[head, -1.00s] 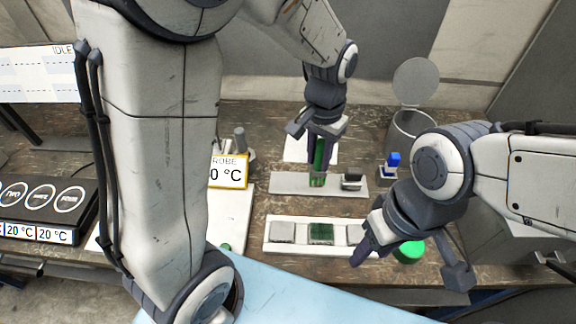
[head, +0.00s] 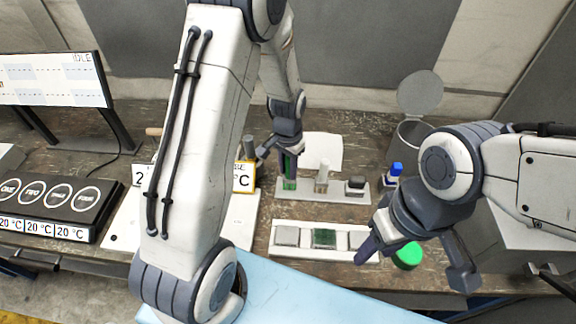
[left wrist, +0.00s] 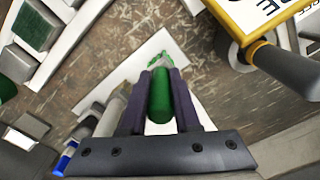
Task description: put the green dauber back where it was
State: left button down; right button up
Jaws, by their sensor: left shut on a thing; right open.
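The green dauber (head: 289,184) is in my left gripper (head: 288,168), which is shut on it at the left end of the grey holder strip (head: 335,195). In the left wrist view the green dauber (left wrist: 160,95) lies between both fingers. I cannot tell whether its lower end is seated in the strip or just above it. A pale dauber (head: 322,175) stands mid-strip and a black one (head: 355,185) at the right end. My right gripper (head: 414,264) is open near the front right, by a green round lid-like thing (head: 408,255).
A white tray (head: 272,252) with grey and green pads lies in front of the strip. A white sheet (head: 322,145) lies behind it. A blue-topped item (head: 395,170) and an open metal bin (head: 411,135) stand right.

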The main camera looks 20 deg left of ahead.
pick_arm(q)
jog(key=shift+f, duration=0.2)
jog(key=c, duration=0.6)
grip_release()
jog(key=shift+c, duration=0.2)
